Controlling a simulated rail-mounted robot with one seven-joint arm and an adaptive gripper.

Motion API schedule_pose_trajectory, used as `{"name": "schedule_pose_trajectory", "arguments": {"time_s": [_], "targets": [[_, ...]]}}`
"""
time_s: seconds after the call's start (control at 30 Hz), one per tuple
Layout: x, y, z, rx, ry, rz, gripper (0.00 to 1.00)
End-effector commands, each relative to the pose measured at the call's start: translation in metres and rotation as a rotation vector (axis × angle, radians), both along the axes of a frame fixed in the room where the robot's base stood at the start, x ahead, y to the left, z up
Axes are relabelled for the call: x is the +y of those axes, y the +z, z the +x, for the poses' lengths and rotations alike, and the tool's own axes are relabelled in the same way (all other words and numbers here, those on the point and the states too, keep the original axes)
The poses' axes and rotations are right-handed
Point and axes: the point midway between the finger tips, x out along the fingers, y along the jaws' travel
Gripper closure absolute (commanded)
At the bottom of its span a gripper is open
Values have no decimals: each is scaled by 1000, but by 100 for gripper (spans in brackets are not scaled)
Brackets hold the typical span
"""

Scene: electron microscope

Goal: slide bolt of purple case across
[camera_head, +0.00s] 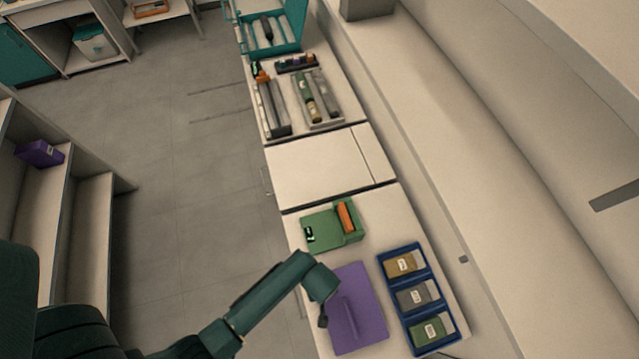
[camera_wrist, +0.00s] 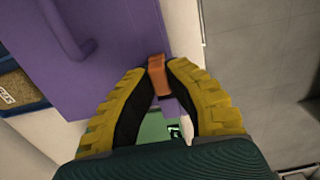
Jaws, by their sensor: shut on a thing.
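The purple case (camera_head: 367,291) lies on the counter near the front, with a raised handle on its top. It fills the upper left of the wrist view (camera_wrist: 115,45), where the handle (camera_wrist: 68,32) also shows. An orange bolt (camera_wrist: 157,82) is at the case's edge. My gripper (camera_wrist: 158,66), with yellow-backed fingers, is shut on the bolt, one finger on each side. The bolt's far end and its seat are partly hidden by the fingers. In the head view my arm's end is at the case's left edge, and the bolt cannot be seen there.
A green case (camera_head: 322,234) with an orange part stands just behind the purple case. A blue tray (camera_head: 410,285) with three small labelled boxes lies to its right. The counter's left edge and the floor (camera_head: 180,200) are close to my gripper.

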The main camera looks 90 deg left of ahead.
Motion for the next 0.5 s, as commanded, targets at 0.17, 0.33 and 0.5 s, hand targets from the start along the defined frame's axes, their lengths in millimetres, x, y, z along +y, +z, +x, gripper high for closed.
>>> {"name": "schedule_pose_trajectory", "arguments": {"time_s": [0.17, 0.33, 0.5], "targets": [[1, -1, -1, 3, -4, 3, 100], [1, -1, -1, 3, -4, 3, 69], [1, -1, -1, 3, -3, 2, 56]]}}
